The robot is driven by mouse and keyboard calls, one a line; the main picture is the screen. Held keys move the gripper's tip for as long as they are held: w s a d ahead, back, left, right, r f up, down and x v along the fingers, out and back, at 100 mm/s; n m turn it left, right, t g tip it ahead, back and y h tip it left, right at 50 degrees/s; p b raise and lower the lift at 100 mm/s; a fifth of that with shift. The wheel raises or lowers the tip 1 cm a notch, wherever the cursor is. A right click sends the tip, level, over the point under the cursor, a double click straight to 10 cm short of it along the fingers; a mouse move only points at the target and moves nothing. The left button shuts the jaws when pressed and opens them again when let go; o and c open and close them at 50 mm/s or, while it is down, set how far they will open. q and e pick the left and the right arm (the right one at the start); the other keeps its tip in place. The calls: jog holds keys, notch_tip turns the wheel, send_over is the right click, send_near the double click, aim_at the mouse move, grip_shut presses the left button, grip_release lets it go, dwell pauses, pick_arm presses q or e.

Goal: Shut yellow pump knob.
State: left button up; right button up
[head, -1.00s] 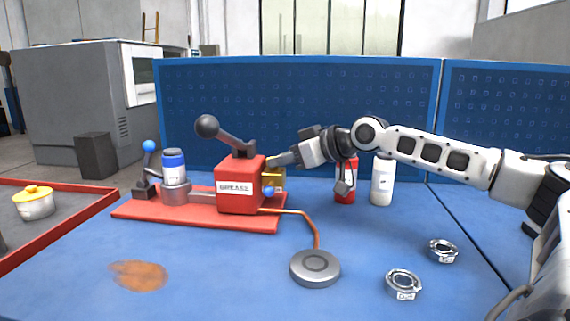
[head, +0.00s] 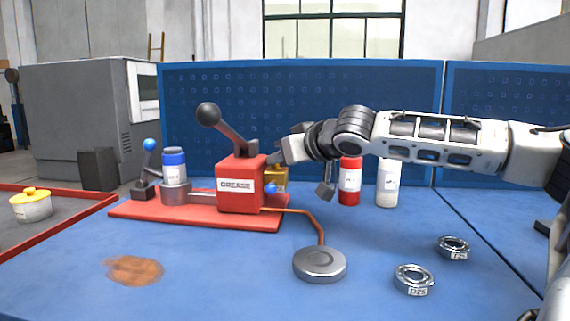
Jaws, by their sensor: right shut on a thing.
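The red grease pump box (head: 241,184) stands on a red base plate (head: 150,210), with a black ball-ended lever (head: 228,130) tilted up to the left on top. A yellow part of the pump (head: 278,178) shows behind the box's right side, with a small blue ball (head: 270,188) before it. My right gripper (head: 277,158) reaches in from the right at the box's upper right edge, just above this yellow part. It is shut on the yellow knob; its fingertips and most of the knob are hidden. My left gripper is out of view.
A copper pipe (head: 322,232) runs from the pump to a round grey disc (head: 320,264). Two metal rings (head: 413,280) lie front right. An orange stain (head: 134,270) marks the front left.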

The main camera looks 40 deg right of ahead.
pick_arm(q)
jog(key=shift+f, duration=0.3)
pick_arm(e)
jog(key=shift+f, duration=0.1)
jog(key=o, duration=0.8)
jog(key=shift+o, duration=0.8)
jog(key=shift+s, duration=0.1)
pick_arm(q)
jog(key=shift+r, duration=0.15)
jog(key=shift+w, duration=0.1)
